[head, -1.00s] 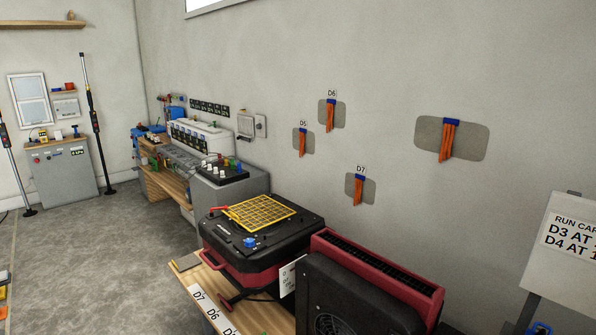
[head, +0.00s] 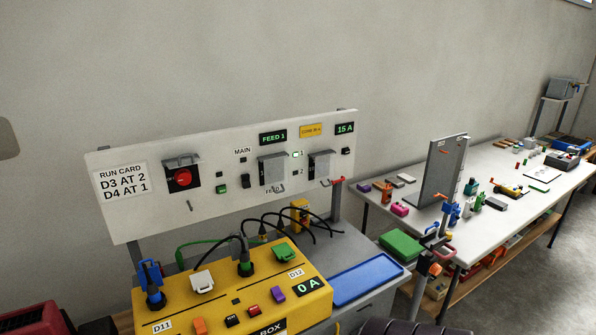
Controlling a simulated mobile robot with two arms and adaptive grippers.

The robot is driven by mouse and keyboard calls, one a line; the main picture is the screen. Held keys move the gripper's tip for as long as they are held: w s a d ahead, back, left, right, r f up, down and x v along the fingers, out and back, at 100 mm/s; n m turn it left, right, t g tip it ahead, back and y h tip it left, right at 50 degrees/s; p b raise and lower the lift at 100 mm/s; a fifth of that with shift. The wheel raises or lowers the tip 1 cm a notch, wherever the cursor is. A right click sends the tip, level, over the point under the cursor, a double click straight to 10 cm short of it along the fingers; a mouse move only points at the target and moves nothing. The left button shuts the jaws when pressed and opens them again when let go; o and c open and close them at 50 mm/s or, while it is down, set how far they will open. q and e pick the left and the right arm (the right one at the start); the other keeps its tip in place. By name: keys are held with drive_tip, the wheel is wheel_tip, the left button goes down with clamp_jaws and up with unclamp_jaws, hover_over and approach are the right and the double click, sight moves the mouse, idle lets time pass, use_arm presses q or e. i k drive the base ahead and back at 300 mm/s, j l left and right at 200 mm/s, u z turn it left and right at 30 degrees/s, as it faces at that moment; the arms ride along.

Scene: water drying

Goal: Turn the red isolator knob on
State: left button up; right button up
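The red isolator knob (head: 182,177) sits in a black square housing on the left part of the white panel (head: 220,218). A grey hinged cover (head: 181,159) stands out above it, and the knob's face shows. The exact angle of the knob is too small to tell. Neither of my grippers is in view.
A run card (head: 122,180) is on the panel's left end. A yellow distribution box (head: 313,303) with plugs and cables stands in front below. A blue tray (head: 366,282) lies beside it. A white table (head: 490,225) with loose parts stands to the right.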

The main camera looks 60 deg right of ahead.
sight(184, 176)
drive_tip(key=k+z, duration=0.1)
drive_tip(key=z, duration=1.45)
